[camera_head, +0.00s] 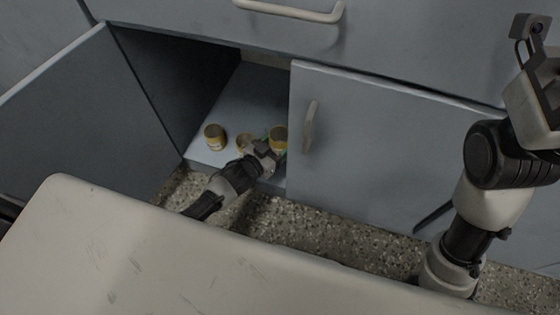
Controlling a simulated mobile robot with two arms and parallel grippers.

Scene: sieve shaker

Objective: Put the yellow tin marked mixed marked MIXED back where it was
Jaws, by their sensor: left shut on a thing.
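Three yellow tins show in the open cupboard in the head view. One tin (214,137) stands at the left of the shelf and one (244,142) stands near the middle. The third tin (279,136) is at the right, at my left gripper (268,149). The gripper is shut and appears to hold this right tin low over the shelf's front part; whether the tin touches the shelf is unclear. The lettering on the tins is too small to read. My right arm is at the right; its fingers are out of view.
The cupboard's left door (75,125) stands open and its right door (385,165) is shut, close beside my left gripper. A drawer with a handle (290,12) is above. The shelf (235,105) has bare room behind the tins. A pale worn surface (150,260) fills the foreground.

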